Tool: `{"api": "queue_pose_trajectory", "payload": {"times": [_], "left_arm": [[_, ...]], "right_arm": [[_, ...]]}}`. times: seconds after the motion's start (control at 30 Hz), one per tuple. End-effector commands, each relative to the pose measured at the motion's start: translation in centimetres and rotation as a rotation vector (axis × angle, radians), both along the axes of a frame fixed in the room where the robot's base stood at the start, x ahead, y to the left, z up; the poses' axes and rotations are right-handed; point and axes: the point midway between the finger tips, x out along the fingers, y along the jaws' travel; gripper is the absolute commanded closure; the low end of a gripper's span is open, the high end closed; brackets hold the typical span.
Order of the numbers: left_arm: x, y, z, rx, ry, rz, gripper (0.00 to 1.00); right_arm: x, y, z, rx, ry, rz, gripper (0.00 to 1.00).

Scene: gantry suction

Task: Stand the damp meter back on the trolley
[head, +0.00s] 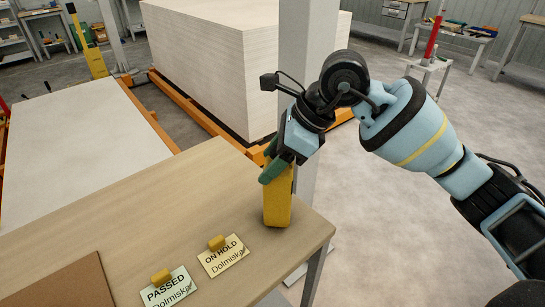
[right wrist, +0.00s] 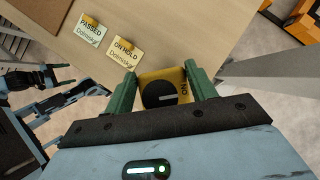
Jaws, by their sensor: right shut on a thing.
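The damp meter, a yellow block (head: 277,203), stands upright at the right end of the wooden table top, on or just above it; I cannot tell which. My right gripper (head: 278,168) is shut on its upper part. In the right wrist view the meter (right wrist: 178,75) sits between the green fingers of my right gripper (right wrist: 163,92), with a black dial on its top. Part of my left arm shows at the left of the right wrist view, its gripper (right wrist: 62,82) too unclear to read. I cannot tell which thing is the trolley.
PASSED (head: 167,292) and ON HOLD (head: 222,258) cards with yellow blocks lie on the table (head: 130,215), beside a brown board (head: 62,285). A grey post (head: 308,100) rises close behind the meter. A small grey stand (head: 428,66) with a red upright thing is at the back right.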

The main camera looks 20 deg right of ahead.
Motion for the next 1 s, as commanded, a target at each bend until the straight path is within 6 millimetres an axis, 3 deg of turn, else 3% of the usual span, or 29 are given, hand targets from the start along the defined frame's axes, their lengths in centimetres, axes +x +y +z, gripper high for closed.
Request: {"api": "queue_pose_trajectory", "payload": {"times": [0.27,0.3,0.43,0.77,1.0], "left_arm": [[-0.1,0.0,-0.2,0.000,0.002,0.001,0.24],[-0.1,0.0,-0.1,0.000,0.002,0.001,0.24],[-0.1,0.0,-0.1,-0.001,0.002,0.001,0.24],[0.0,0.0,0.0,0.000,0.001,0.001,0.24],[0.0,0.0,0.1,-0.001,-0.001,0.001,0.24]], "right_arm": [[0.0,0.0,-0.2,0.001,-0.002,0.000,1.00],[0.0,0.0,-0.3,0.000,0.000,0.000,0.42],[0.0,0.0,-0.3,0.000,0.000,0.000,0.24],[0.0,0.0,-0.1,0.001,0.000,0.000,0.22],[-0.5,-1.3,2.3,0.000,-0.003,-0.001,0.22]]}}
